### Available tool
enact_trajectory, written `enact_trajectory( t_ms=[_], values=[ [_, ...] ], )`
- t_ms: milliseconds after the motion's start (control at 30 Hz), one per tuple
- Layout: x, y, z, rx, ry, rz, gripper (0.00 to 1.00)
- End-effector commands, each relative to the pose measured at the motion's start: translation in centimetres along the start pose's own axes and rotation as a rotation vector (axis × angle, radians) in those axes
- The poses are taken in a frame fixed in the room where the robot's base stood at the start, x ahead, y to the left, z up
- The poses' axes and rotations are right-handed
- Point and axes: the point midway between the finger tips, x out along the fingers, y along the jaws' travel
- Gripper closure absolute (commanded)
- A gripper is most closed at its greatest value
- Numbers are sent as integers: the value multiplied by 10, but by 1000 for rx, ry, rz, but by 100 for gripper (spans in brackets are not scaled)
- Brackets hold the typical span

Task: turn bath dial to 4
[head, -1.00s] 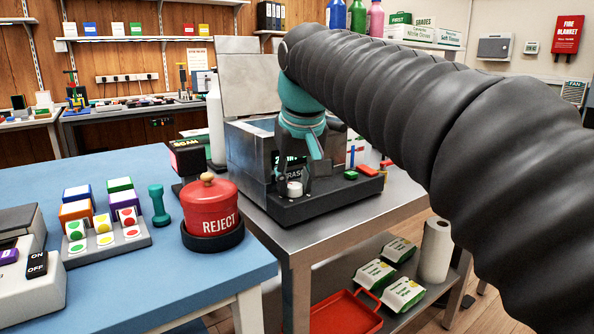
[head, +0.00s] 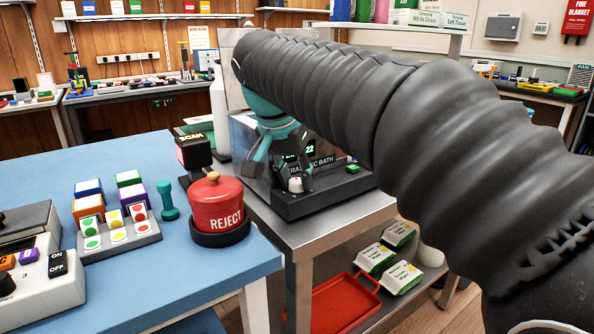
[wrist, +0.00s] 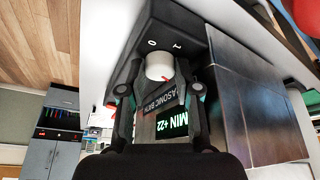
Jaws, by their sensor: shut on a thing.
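The bath dial (head: 295,185) is a small white knob on the dark front ledge of the ultrasonic bath (head: 330,197). In the wrist view the dial (wrist: 159,66) sits between the fingers of my gripper (wrist: 161,82), which is shut on it. A red mark shows at the dial's lower edge, and the digits 0 and 1 are on the panel beyond it. Other digits are hidden or unreadable. In the head view my gripper (head: 296,180) comes down onto the dial from above. The green lit display (wrist: 172,125) shows 22 and MIN, upside down in the wrist view.
A red REJECT pot (head: 216,203) stands at the blue table's corner, left of the bath. A SCAN box (head: 194,150) is behind it. A green button (head: 352,168) lies right of the dial on the ledge. A red tray (head: 335,303) is on the shelf below.

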Motion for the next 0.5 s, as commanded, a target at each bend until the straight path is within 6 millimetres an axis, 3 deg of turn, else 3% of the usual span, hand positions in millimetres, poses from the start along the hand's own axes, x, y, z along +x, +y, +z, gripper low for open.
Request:
enact_trajectory(
  t_ms=[500],
  values=[
    [0, -1, -1, 35, 2, 11, 100]
  ],
)
